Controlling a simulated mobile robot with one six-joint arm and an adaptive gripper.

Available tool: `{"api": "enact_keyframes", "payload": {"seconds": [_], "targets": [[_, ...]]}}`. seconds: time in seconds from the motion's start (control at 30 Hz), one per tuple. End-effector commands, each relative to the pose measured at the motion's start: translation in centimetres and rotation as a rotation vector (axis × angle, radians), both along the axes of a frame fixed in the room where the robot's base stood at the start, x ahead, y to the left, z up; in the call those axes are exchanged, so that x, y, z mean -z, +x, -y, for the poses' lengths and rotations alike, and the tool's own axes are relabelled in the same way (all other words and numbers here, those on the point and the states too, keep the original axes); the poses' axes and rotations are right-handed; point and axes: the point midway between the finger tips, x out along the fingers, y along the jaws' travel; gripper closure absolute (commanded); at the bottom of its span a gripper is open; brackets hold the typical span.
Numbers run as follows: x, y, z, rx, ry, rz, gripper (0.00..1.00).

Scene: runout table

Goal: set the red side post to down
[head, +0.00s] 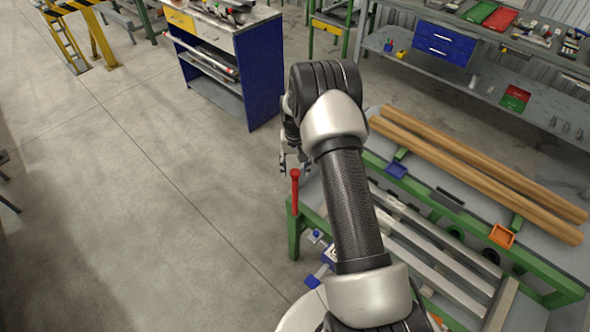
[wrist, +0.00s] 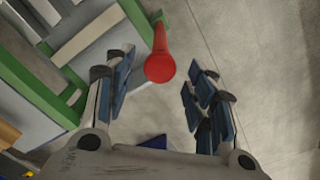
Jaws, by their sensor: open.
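The red side post (head: 295,190) stands upright at the near-left corner of the green-framed runout table (head: 294,232). In the wrist view the post (wrist: 160,66) shows nearly end-on, with its round top towards the camera. My gripper (head: 291,160) is beside the top of the post in the head view, partly hidden by my own arm. In the wrist view my gripper (wrist: 158,88) is open, with one finger on each side of the post and a gap to both. The post's lower end is hard to make out.
Two long wooden poles (head: 480,170) lie across the table, near a blue block (head: 397,170) and an orange bracket (head: 502,236). A blue workbench (head: 258,75) stands behind. The floor (head: 130,190) to the left is clear.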

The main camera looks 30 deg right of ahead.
Motion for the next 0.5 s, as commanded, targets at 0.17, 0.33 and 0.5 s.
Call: {"api": "enact_keyframes", "payload": {"seconds": [0.17, 0.33, 0.5], "targets": [[1.25, 0.02, 0.01, 0.000, 0.000, 0.001, 0.49], [1.40, 0.02, 0.01, 0.000, 0.000, 0.001, 0.49], [1.37, 0.02, 0.01, 0.000, 0.000, 0.001, 0.53]]}}
